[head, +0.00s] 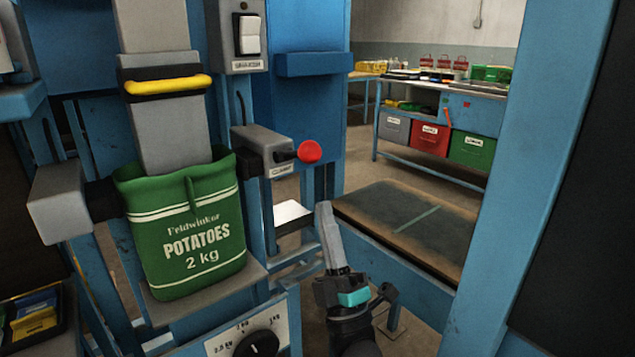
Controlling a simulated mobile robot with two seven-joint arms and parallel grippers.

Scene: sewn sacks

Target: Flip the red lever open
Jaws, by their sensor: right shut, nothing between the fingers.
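The red lever knob (310,152) sticks out to the right from a grey clamp block (268,150) on the blue machine frame, on a short dark stem. A green potato sack (190,226) marked 2 kg hangs under the grey chute, to the left of the lever. My right gripper (326,208) is below and slightly right of the red knob, pointing up, apart from it. Its fingers are together with nothing between them. My left gripper is not in view.
A yellow-handled bar (168,86) crosses the chute. A white rocker switch (249,35) is above the lever. A weight dial (262,343) is at the bottom. A blue post (530,170) stands on the right. A bench with coloured bins (428,136) is behind.

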